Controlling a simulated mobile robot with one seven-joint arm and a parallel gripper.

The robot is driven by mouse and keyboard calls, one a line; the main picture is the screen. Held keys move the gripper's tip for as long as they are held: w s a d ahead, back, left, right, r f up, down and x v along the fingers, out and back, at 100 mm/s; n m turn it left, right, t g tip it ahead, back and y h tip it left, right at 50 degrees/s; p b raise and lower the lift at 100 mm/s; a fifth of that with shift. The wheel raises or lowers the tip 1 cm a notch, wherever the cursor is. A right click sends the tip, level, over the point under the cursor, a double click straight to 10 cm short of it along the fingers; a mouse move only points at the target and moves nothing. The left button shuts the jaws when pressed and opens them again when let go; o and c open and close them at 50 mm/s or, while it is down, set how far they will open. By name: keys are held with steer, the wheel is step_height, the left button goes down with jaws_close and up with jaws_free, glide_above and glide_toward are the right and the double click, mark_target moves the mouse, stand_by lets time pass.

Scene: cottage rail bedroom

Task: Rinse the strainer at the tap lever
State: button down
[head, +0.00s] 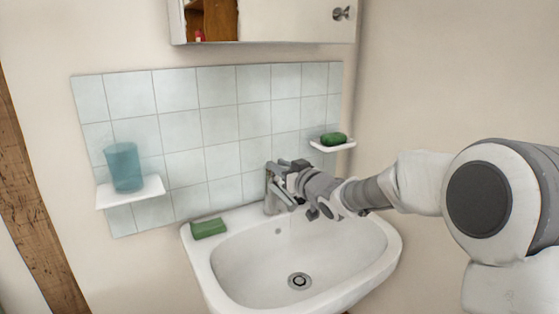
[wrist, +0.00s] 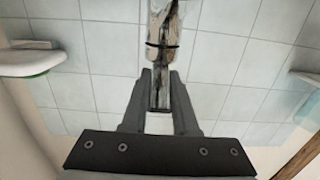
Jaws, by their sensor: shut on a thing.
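The chrome tap (head: 271,192) stands at the back of the white basin (head: 225,262). My gripper (head: 290,172) is at the top of the tap in the head view. In the wrist view my gripper (wrist: 160,78) is shut on the slim metal tap lever (wrist: 161,97), which shows between its two dark fingers. The tap body (wrist: 163,35) rises beyond the fingertips. I see no loose strainer in either view; a round drain (head: 299,281) sits in the basin floor. No water stream can be made out.
A green block (head: 208,228) lies on the basin's left rim. A blue cup (head: 123,167) stands on the left shelf (head: 140,192). A green soap (head: 333,139) lies on the right dish (head: 335,146). A wall cabinet (head: 285,22) hangs above. The basin bowl is clear.

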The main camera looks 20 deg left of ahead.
stand_by(0.3)
steer(key=c, duration=0.7)
jaws_free()
steer(key=p+v, duration=0.3)
steer(key=v, duration=1.4)
steer(key=shift+s+d, duration=0.1)
steer(key=shift+d, duration=0.1)
